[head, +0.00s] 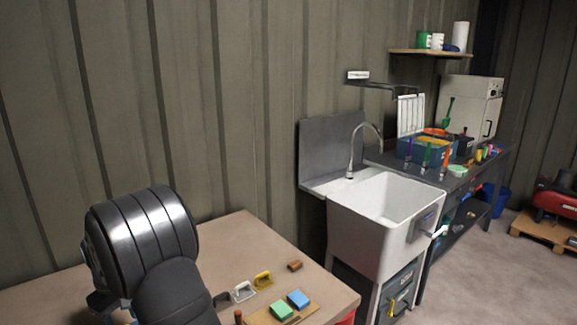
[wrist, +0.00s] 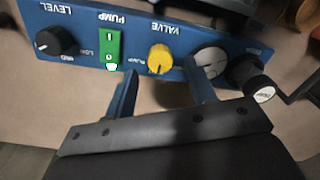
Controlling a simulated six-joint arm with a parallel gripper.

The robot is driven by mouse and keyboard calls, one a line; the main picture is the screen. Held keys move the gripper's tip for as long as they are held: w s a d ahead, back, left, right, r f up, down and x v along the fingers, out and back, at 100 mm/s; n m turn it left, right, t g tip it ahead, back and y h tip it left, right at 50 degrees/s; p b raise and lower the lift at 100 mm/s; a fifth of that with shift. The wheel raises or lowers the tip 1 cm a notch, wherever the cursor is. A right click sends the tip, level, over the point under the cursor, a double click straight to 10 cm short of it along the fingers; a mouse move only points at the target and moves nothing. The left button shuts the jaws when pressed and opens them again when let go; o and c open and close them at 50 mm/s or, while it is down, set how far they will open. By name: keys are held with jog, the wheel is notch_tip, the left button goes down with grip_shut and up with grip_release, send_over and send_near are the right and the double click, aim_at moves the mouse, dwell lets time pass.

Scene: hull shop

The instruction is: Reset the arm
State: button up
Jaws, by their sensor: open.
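In the wrist view my gripper (wrist: 163,82) is open, with its two dark blue fingers apart and nothing between them. It points at a blue control panel (wrist: 136,60) whose lettering appears upside down. A yellow VALVE knob (wrist: 160,58) lies just beyond the gap between the fingertips. A green PUMP switch (wrist: 110,47) is left of it, and a black LEVEL knob (wrist: 57,41) is farther left. A round gauge (wrist: 209,61) is behind the right fingertip. I cannot tell whether the fingertips touch the panel. In the head view my arm hides the gripper and panel.
A corrugated wall (head: 240,100) is behind.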

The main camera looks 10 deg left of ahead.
jog(key=shift+f, duration=1.6)
notch_tip(320, 180, up, 17)
notch_tip(320, 180, down, 18)
jog(key=shift+s+r, duration=0.1)
jog(key=shift+r, duration=0.15)
jog(key=shift+r+m, duration=0.2)
jog(key=shift+m, duration=0.2)
jog(key=m, duration=1.1)
jog(key=shift+r, duration=1.55)
